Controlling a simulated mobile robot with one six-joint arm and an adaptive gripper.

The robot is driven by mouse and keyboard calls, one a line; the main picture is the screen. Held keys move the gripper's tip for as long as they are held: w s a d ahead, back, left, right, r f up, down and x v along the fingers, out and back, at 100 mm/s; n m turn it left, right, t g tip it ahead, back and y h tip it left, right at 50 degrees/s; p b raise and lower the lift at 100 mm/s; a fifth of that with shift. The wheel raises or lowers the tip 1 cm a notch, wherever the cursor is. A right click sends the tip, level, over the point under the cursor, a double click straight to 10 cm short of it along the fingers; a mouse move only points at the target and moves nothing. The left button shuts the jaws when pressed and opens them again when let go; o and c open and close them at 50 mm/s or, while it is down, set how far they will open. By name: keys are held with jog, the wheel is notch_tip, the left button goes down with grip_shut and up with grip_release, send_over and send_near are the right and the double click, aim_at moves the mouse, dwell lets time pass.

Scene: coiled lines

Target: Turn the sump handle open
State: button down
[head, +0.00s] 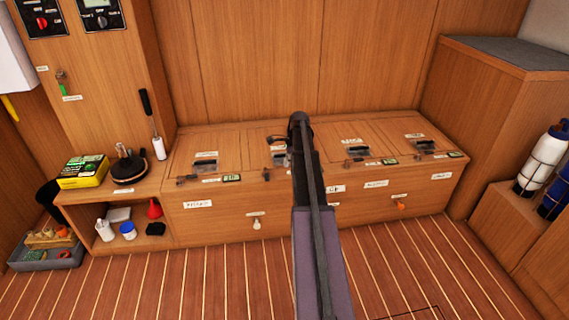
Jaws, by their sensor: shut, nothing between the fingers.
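I cannot tell which part is the sump handle, because the labels are too small to read surely. On the bench front, a pale handle (256,223) hangs below a small label, and an orange handle (400,205) sits further right. A green-tipped lever (62,82) is on the left cabinet. A white label (335,189) on the bench front is partly covered by my arm. My arm rises from the bottom middle to a dark joint over the bench and hides the bench front behind it. My gripper is not clearly seen.
The wooden bench (230,188) has several lids with dark fittings. A left shelf holds a yellow box (84,172) and a coiled dark line (129,168). A grey bin (45,250) is on the floor. Bottles (541,160) stand right. The striped floor (190,285) is mostly clear.

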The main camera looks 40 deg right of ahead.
jog(key=shift+p+v, duration=2.15)
jog(key=shift+v, duration=0.4)
jog(key=s+a+n+g+h, duration=0.1)
jog(key=a+n, duration=0.5)
jog(key=a, duration=0.8)
jog(key=s+a+n, duration=0.2)
jog(key=a+n, duration=0.3)
jog(key=a, duration=0.9)
jog(key=s+a+n+h, duration=0.1)
jog(key=s+a+n, duration=0.5)
jog(key=a, duration=0.4)
jog(key=s+a+n, duration=0.7)
jog(key=a, duration=0.4)
notch_tip(320, 180, up, 37)
jog(key=p, duration=3.7)
jog(key=shift+w+d+p, duration=0.3)
jog(key=shift+w, duration=0.05)
